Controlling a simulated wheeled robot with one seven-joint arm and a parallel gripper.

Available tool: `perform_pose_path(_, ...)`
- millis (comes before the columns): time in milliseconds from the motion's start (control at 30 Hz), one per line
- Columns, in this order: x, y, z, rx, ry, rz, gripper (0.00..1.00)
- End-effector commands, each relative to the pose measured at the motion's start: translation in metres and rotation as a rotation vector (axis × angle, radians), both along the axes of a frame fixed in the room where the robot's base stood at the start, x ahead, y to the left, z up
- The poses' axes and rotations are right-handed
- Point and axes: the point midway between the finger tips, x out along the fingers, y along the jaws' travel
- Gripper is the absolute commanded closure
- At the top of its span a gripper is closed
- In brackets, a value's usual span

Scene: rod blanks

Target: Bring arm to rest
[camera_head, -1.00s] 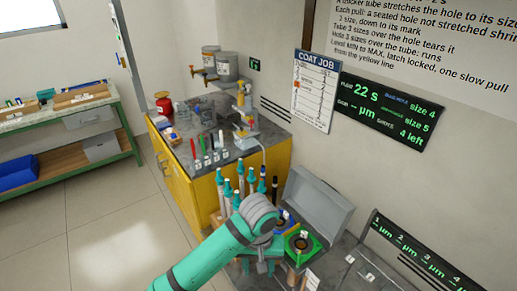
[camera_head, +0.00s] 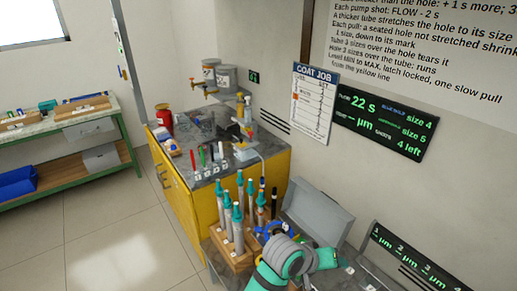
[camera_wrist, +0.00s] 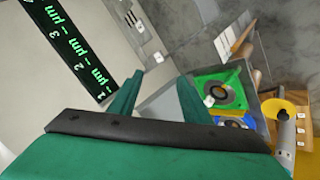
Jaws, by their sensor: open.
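My gripper (camera_wrist: 158,88) shows in the wrist view with its two green fingers apart and nothing between them. In the head view my teal and grey arm (camera_head: 288,257) is folded at the lower middle; I cannot make out the fingertips there. In the wrist view a green square plate with a dark ring (camera_wrist: 222,92) lies to the right of the fingers, apart from them. A blue ringed part (camera_wrist: 236,122) sits beside it. My arm covers most of these parts in the head view.
Several teal-capped rods (camera_head: 239,221) stand upright in a wooden rack left of my arm. A grey open lid (camera_head: 318,212) stands behind it. A yellow cabinet (camera_head: 272,177) with pots and pens is farther back. The floor (camera_head: 110,240) at left is clear.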

Motion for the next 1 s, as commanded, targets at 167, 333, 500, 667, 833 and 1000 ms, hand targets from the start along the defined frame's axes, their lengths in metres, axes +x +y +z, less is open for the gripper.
perform_pose_path(167, 0.002, -0.044, 0.020, -0.206, -0.100, 0.050, 0.56)
perform_pose_path(333, 0.004, -0.061, 0.033, -0.355, -0.187, 0.137, 0.56)
perform_pose_path(500, 0.003, -0.060, 0.034, -0.458, -0.266, 0.252, 0.56)
perform_pose_path(667, -0.005, -0.047, 0.025, -0.509, -0.331, 0.373, 0.56)
perform_pose_path(833, -0.021, -0.025, 0.004, -0.510, -0.394, 0.503, 0.56)
perform_pose_path(1000, -0.049, 0.005, -0.023, -0.457, -0.452, 0.621, 0.56)
